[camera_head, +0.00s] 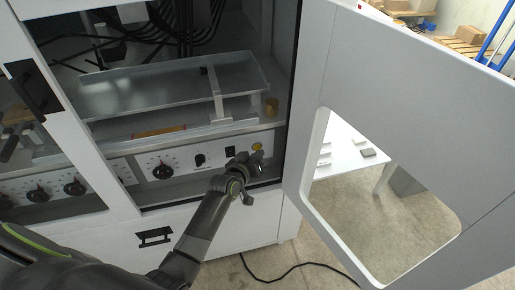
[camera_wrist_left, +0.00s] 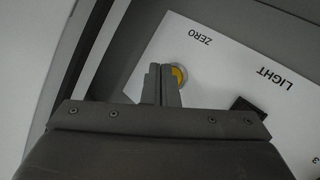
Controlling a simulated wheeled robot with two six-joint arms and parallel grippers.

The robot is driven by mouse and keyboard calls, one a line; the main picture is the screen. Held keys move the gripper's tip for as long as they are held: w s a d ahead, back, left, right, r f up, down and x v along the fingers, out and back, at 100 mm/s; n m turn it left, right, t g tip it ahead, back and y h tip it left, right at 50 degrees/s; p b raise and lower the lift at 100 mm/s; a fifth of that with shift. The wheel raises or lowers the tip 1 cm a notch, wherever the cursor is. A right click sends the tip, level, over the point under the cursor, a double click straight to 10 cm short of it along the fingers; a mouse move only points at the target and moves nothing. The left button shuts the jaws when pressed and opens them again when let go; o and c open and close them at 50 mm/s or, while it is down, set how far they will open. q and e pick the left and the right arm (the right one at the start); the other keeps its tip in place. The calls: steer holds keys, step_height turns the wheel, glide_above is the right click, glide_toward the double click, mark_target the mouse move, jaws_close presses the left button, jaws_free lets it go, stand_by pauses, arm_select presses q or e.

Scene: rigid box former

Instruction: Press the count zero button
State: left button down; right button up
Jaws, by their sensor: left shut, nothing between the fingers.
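The count zero button is a round yellow button (camera_head: 257,146) at the right end of the white control panel inside the open cabinet. In the left wrist view the yellow button (camera_wrist_left: 178,75) has a pale ring and sits beside the printed word ZERO, partly hidden behind my fingertips. My left gripper (camera_head: 252,160) is shut and empty, just below and in front of the button in the head view. In the left wrist view its fingertips (camera_wrist_left: 161,70) overlap the button's left part. I cannot tell whether they touch it. My right gripper is in neither view.
The panel also carries a black switch (camera_head: 230,152) and black knobs (camera_head: 162,171) to the left. A metal tray (camera_head: 165,85) lies above the panel. The open cabinet door (camera_head: 400,95) with a window stands at the right. A black cable lies on the floor.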

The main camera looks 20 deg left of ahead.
arm_select(q)
steer(key=shift+w+a, duration=0.3)
steer(key=shift+w, duration=0.15)
stand_by(0.7)
steer(key=shift+s, duration=0.15)
steer(key=shift+s+d+p, duration=0.3)
steer(key=shift+s+d, duration=0.15)
steer(key=shift+s, duration=0.15)
steer(key=s+d, duration=0.1)
steer(key=s, duration=0.1)
steer(key=s+d+p, duration=0.1)
steer(key=s, duration=0.1)
steer(key=shift+d, duration=0.4)
stand_by(0.9)
